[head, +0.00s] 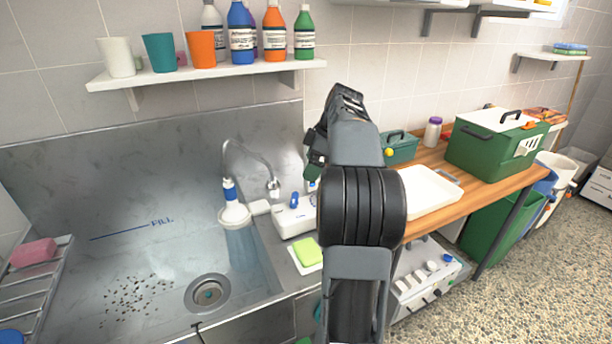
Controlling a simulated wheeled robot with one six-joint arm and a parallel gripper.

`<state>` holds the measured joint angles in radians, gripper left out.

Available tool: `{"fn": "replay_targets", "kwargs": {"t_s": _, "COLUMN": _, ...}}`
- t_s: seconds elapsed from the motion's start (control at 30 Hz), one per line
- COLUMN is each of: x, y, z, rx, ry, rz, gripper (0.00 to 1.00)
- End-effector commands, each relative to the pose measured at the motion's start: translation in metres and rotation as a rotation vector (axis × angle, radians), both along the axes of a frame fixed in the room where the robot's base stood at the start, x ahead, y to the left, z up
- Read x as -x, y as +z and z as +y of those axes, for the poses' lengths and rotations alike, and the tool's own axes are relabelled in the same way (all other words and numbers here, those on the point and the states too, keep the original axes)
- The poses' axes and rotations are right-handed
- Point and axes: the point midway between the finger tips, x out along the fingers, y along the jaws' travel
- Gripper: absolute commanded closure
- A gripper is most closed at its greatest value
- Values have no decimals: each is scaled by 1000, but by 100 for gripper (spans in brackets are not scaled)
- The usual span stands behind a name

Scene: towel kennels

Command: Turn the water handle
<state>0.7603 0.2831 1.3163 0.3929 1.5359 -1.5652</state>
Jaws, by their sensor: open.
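A curved metal tap (250,155) stands at the back right of the steel sink (130,205). Its spout end hangs over the sink's right side. A white fitting with a blue upright lever (293,200) sits on the ledge right of the tap; I cannot tell for sure that it is the water handle. Another blue-topped part (312,186) shows just behind it, partly covered by my arm. My arm rises in front of the counter, right of these parts. My gripper's jaws are hidden behind the arm, and I see nothing held.
A green sponge (307,252) lies near the sink's right edge. A shelf (210,75) with cups and bottles hangs above. A white tray (430,190) and a green box (490,145) stand on the wooden counter.

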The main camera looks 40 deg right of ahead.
Motion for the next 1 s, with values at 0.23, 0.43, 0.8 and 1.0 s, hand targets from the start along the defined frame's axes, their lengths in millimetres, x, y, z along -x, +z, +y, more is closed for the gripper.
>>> {"fn": "replay_targets", "kwargs": {"t_s": 0.23, "x": 5, "y": 16, "z": -5, "rx": -1, "ry": 0, "rz": 1, "gripper": 6}}
{"fn": "replay_targets", "kwargs": {"t_s": 0.43, "x": 5, "y": 17, "z": -5, "rx": -1, "ry": 0, "rz": 1, "gripper": 6}}
{"fn": "replay_targets", "kwargs": {"t_s": 0.8, "x": 5, "y": 17, "z": -5, "rx": -1, "ry": 0, "rz": 1, "gripper": 6}}
{"fn": "replay_targets", "kwargs": {"t_s": 1.0, "x": 5, "y": 17, "z": -5, "rx": -1, "ry": 0, "rz": 1, "gripper": 6}}
